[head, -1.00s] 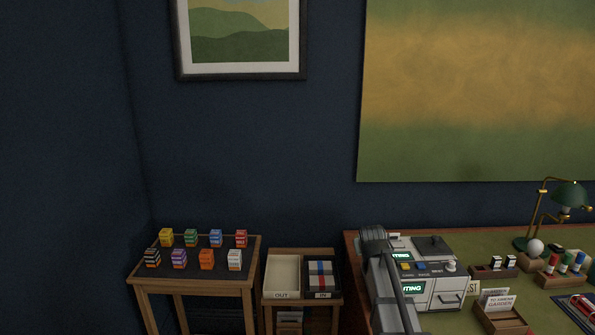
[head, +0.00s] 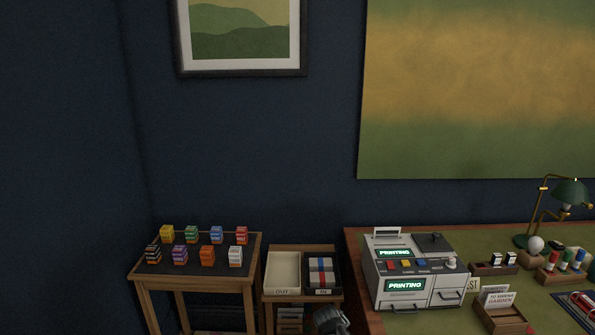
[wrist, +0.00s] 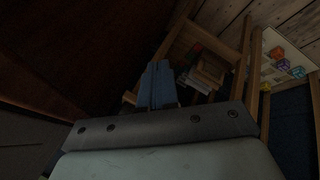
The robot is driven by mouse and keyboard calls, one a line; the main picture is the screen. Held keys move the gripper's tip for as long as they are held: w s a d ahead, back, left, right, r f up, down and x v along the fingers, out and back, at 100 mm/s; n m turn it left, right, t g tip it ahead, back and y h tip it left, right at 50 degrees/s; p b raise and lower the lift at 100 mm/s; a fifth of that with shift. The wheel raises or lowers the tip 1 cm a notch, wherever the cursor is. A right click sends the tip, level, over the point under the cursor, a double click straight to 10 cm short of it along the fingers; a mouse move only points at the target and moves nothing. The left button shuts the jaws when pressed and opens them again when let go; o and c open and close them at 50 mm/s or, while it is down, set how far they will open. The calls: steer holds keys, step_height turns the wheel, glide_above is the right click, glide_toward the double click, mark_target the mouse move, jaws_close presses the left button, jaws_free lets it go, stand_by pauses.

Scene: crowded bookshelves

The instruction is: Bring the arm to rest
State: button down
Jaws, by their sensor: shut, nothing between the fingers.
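My gripper shows in the wrist view (wrist: 157,82), its two blue-grey fingers side by side with no gap between them. It is shut and empty, pointing down toward the floor area beside the wooden stands. In the head view only a dark grey joint of my arm shows at the bottom edge, in front of the small tray stand; the gripper itself is out of that frame.
The printer (head: 410,270) reads PRINTING and stands on the green-topped desk (head: 545,238). Left of it are the OUT tray (head: 283,270), empty, and the IN tray (head: 321,272) with a banded stack. A side table (head: 190,263) holds several coloured blocks.

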steer(key=s+d+f+m+g+y, duration=0.1)
steer(key=s+d+f+m+g, duration=0.15)
steer(key=s+f, duration=0.8)
steer(key=s+d+f+m+g, duration=0.15)
steer(key=s+f+g, duration=0.25)
steer(key=s+f, duration=0.7)
steer(key=s+f+m+g+y, duration=0.2)
steer(key=s+g, duration=0.4)
steer(key=s, duration=2.1)
steer(key=shift+s+f+m, duration=0.2)
steer(key=shift+m, duration=0.2)
steer(key=shift+a, duration=0.1)
stand_by(2.7)
